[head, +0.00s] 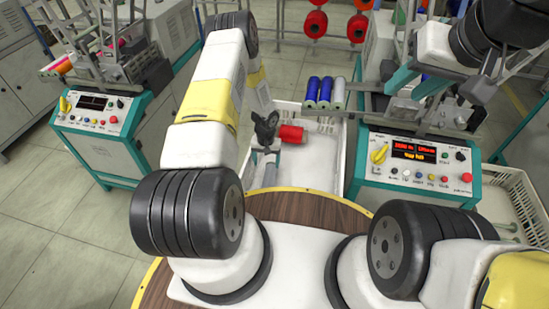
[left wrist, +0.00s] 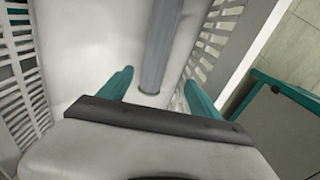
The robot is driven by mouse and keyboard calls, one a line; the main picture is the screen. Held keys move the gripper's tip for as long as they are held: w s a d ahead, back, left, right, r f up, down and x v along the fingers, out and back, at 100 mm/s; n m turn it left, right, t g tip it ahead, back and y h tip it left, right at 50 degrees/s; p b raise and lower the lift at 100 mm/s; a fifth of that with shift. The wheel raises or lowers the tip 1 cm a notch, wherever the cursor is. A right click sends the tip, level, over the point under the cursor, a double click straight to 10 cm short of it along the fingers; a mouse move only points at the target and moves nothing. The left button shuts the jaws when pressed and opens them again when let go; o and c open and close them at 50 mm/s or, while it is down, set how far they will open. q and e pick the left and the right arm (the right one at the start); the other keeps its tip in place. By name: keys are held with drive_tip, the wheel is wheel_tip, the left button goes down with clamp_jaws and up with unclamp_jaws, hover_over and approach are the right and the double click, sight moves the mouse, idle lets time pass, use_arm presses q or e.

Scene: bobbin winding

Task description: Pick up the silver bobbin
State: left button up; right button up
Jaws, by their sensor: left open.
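My left gripper (head: 265,131) is over the white crate in the head view, and its jaws seem to point down. In the left wrist view its two teal fingers (left wrist: 158,92) are apart. A grey cylinder (left wrist: 160,45), which looks like the silver bobbin, lies in the crate, its near end between the fingers and apart from both. In the head view a grey piece (head: 268,168) shows just below the left gripper, partly hidden by my arm. My right gripper (head: 416,82) is at the upper right by the winding machine; its jaws are unclear.
The white crate (head: 333,165) has slatted walls close to the left fingers. A red bobbin (head: 291,135) lies in it beside the gripper.

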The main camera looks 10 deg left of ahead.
sight(268, 181)
use_arm(q)
drive_tip(key=f, duration=0.4)
drive_tip(key=s+f, duration=0.1)
drive_tip(key=f, duration=0.3)
drive_tip(key=s+d+f, duration=0.1)
drive_tip(key=f, duration=0.3)
drive_tip(key=shift+s, duration=0.15)
drive_tip(key=shift+r, duration=0.1)
clamp_jaws()
